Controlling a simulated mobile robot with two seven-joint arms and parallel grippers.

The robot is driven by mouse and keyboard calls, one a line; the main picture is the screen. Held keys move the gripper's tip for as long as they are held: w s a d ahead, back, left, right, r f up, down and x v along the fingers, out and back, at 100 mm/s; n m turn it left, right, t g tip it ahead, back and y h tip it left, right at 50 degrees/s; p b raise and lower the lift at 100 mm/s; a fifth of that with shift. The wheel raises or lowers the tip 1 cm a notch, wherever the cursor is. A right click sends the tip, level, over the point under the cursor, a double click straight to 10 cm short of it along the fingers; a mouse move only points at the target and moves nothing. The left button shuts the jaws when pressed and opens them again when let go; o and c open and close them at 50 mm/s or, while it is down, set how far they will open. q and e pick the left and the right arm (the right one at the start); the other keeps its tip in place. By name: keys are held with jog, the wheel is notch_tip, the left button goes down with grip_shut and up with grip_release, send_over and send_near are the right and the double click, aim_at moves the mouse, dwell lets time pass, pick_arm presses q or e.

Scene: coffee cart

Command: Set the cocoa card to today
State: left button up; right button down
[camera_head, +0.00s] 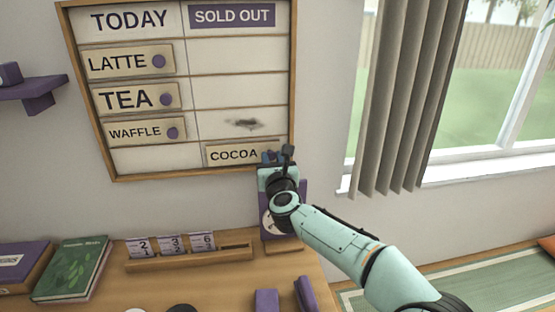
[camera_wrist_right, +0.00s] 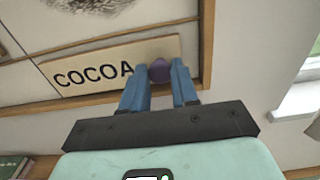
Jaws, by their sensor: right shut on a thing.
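The cocoa card (camera_head: 232,154) sits in the bottom row of the board, in the SOLD OUT column. In the right wrist view the card (camera_wrist_right: 90,75) has a purple knob (camera_wrist_right: 160,71) at its right end. My right gripper (camera_head: 277,155) is at that end, and its blue fingers (camera_wrist_right: 159,75) are shut on the knob, one on each side. The TODAY column (camera_head: 127,20) is on the left, and its bottom cell (camera_head: 150,157) is empty. My left gripper is not in view.
The latte (camera_head: 125,60), tea (camera_head: 130,97) and waffle (camera_head: 140,130) cards fill the upper TODAY rows. A wooden frame (camera_head: 292,80) edges the board. A dark smudge (camera_head: 244,124) marks the cell above cocoa. Below are a wooden card rail (camera_head: 190,260) and a green book (camera_head: 72,270).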

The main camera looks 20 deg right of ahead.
jog(key=p, duration=0.1)
send_near(224, 155)
jog(key=x, duration=0.5)
jog(key=w+a+p, duration=0.1)
jog(key=a, duration=0.3)
jog(key=w+a+p, duration=0.1)
jog(key=a, duration=0.2)
jog(key=w+a+p, duration=0.1)
jog(key=a+p, duration=0.1)
jog(key=a, duration=0.2)
jog(key=shift+a, duration=0.35)
jog(key=c, duration=1.1)
grip_release()
jog(key=shift+r, duration=0.1)
jog(key=shift+c, duration=0.2)
jog(key=shift+o, duration=1.3)
jog(key=shift+w+a, duration=0.1)
jog(key=shift+a, duration=0.05)
